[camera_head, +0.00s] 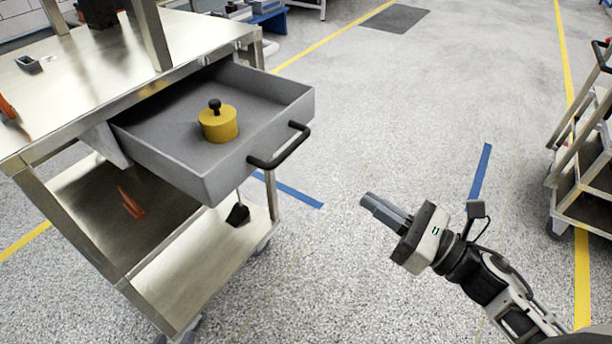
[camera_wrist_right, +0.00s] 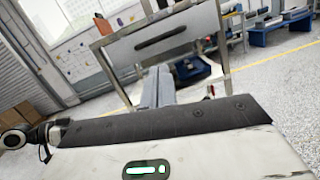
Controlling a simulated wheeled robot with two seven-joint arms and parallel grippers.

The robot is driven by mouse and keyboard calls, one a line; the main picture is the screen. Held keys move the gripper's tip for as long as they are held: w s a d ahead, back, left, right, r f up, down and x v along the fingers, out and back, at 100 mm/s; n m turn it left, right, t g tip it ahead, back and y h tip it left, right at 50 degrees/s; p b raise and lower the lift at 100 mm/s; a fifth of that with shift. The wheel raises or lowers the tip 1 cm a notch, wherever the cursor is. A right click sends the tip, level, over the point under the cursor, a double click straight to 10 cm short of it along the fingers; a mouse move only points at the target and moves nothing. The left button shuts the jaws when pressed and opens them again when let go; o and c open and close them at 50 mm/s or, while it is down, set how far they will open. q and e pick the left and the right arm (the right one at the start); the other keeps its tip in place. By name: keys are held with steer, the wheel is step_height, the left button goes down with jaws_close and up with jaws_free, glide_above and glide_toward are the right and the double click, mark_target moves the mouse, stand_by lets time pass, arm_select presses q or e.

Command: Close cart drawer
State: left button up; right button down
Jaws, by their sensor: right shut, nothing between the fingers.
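The cart drawer (camera_head: 205,165) is a grey open-topped box pulled well out from under the steel cart top (camera_head: 190,45). Its dark bar handle (camera_head: 280,147) is on the front face. A yellow cylinder with a black knob (camera_head: 219,122) stands inside the drawer. My right gripper (camera_head: 372,204) is shut and empty, in the open air to the right of the drawer front, apart from the handle. In the right wrist view the shut fingers (camera_wrist_right: 158,87) point toward the drawer front, with its handle (camera_wrist_right: 160,41) above them. My left gripper is not in view.
The cart's lower shelf (camera_head: 195,270) lies below the drawer. Another cart (camera_head: 585,160) stands at the right edge. The floor (camera_head: 380,110) between the carts is clear, with yellow lines and blue tape marks (camera_head: 480,170). A blue bench (camera_wrist_right: 265,32) stands at the back.

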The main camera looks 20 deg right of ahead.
steer(key=n+y, duration=0.1)
steer(key=n, duration=0.1)
steer(key=p, duration=0.4)
glide_toward(290, 153)
steer(key=x, duration=0.6)
steer(key=shift+w+r, duration=0.1)
arm_select(q)
steer(key=shift+a+r, duration=0.25)
steer(key=shift+r, duration=0.35)
arm_select(e)
steer(key=shift+w+a, duration=0.25)
arm_select(q)
steer(key=shift+f, duration=0.1)
arm_select(e)
steer(key=shift+w, duration=0.1)
